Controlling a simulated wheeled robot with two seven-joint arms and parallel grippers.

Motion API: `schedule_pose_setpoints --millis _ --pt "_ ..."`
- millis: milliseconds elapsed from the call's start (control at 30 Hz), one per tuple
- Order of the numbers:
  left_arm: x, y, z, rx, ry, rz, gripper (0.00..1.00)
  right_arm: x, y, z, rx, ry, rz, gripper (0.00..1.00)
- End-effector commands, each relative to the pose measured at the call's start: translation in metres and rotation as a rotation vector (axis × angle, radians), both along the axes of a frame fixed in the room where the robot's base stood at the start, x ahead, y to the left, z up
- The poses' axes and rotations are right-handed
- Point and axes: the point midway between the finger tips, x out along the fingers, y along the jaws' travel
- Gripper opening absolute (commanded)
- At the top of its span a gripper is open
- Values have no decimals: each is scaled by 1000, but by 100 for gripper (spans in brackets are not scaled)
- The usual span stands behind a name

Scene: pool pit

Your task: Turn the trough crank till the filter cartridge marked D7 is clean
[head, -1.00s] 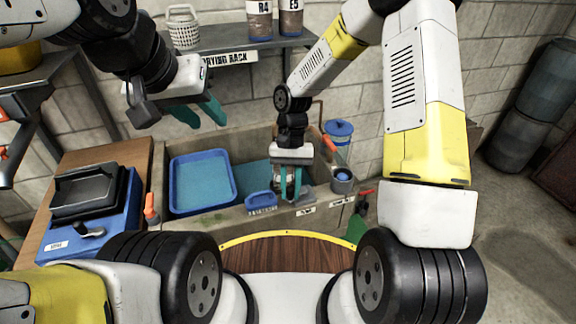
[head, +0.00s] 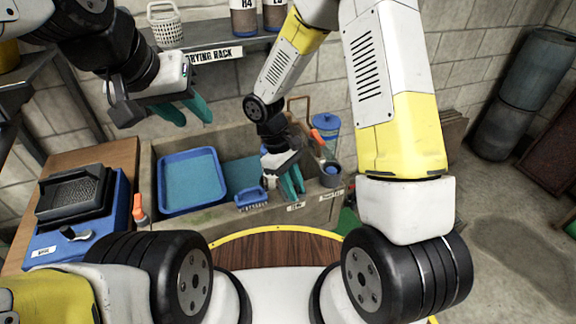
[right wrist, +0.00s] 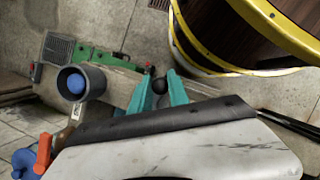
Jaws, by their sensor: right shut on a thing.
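My right gripper (head: 291,183) is low over the front right of the stone trough (head: 215,222). In the right wrist view its teal fingers (right wrist: 158,92) are closed around a round black knob (right wrist: 158,86), which looks like the crank's knob. The rest of the crank is hidden under the gripper. My left gripper (head: 186,111) is open and empty, held above the trough's left part. I cannot read a D7 mark anywhere; something pale beside the right gripper is too small to make out.
A blue tray (head: 190,180) and a blue brush (head: 251,198) are at the trough. A grey cup (head: 330,175) with a blue ball stands at its right end. A blue machine (head: 75,225) is on the left table. A drying rack (head: 215,53) is behind.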

Motion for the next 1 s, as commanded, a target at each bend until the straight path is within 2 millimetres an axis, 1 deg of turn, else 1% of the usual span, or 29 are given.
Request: schedule_pose_setpoints --millis 200,400,600,967,1000 --pt "0 0 0 0 0 0 36 2 -6 1 0 -2 131 0" --pt "0 0 0 0 0 0 36 3 -10 1 -1 -3 200 0" --pt "0 0 0 0 0 0 36 4 -11 0 0 -3 230 0" --pt "0 0 0 0 0 0 36 4 -11 0 1 -3 233 0" --pt "0 0 0 0 0 0 36 4 -11 0 1 -3 233 23"
